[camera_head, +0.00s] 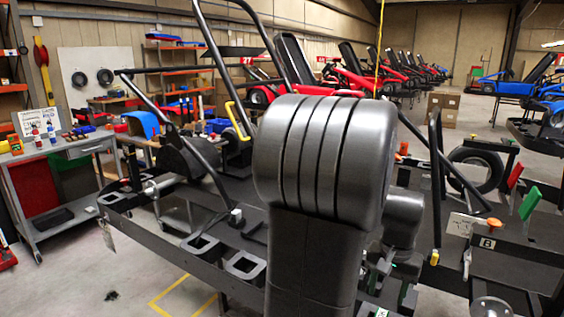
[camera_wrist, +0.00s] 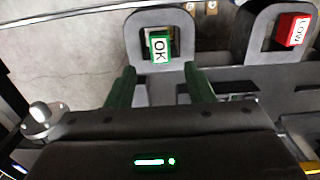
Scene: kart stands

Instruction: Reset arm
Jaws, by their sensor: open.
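My gripper (camera_wrist: 160,85) shows in the wrist view with its two green fingers apart and nothing between them. A red block marked LOW (camera_wrist: 291,30) sits in a second holder to the right. In the head view my arm's thick dark links fill the middle and hide part of the kart stand behind them. I cannot make out the gripper clearly there.
A black kart stand (camera_head: 205,262) with empty square holders stands ahead. A grey cart (camera_head: 85,147) with small coloured blocks is at the left.

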